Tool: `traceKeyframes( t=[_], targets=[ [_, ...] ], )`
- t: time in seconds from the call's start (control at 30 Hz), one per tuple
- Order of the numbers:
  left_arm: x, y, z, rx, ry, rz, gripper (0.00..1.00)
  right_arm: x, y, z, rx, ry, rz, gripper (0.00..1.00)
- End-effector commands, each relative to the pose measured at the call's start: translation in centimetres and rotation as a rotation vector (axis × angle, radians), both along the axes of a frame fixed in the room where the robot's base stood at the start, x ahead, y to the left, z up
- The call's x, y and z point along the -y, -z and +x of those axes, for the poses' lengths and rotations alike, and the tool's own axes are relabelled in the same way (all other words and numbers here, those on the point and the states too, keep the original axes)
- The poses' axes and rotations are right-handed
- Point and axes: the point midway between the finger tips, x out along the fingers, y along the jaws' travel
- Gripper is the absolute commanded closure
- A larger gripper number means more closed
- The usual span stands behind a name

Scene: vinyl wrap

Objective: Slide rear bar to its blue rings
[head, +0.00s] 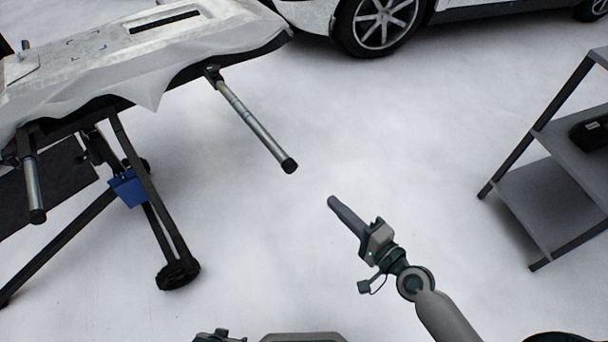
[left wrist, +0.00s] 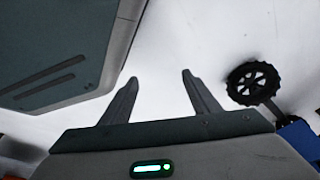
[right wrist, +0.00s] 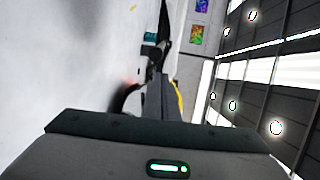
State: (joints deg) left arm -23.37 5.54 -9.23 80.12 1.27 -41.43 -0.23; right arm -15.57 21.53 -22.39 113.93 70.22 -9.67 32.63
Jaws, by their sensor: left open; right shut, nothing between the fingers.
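Two metal bars with black end caps stick out from under the covered stand in the head view. The longer bar (head: 254,127) points down and right, with faint bluish bands along its tube. The shorter bar (head: 33,185) hangs at the far left. I cannot tell for certain which is the rear one. My right gripper (head: 333,202) is shut and empty, below and right of the longer bar's end and apart from it. Its closed fingers show in the right wrist view (right wrist: 155,85). My left gripper (left wrist: 158,76) is open and empty in the left wrist view, above pale floor.
The stand's top (head: 120,55) carries a draped white sheet. Its dark leg ends in a black foot (head: 177,275), with a blue box (head: 128,188) on it. A grey shelf (head: 550,190) stands right. A car wheel (head: 383,24) is behind. The floor between is clear.

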Motion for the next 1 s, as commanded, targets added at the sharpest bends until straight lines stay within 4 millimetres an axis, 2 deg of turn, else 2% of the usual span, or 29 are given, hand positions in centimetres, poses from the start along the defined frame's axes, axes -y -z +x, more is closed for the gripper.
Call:
traceKeyframes(
  t=[0.17,0.37,1.0],
  targets=[
    [0.0,0.0,0.0,0.003,0.000,-0.001,0.44,-0.2,0.0,0.3,0.001,0.001,-0.001,1.00],
    [0.3,-0.2,0.3,0.021,0.003,-0.005,0.44,-1.0,0.0,1.5,0.002,0.002,-0.001,1.00],
    [2.0,-0.8,1.6,0.115,0.010,-0.034,0.44,-7.1,0.9,9.7,0.001,0.001,-0.001,1.00]
  ],
)
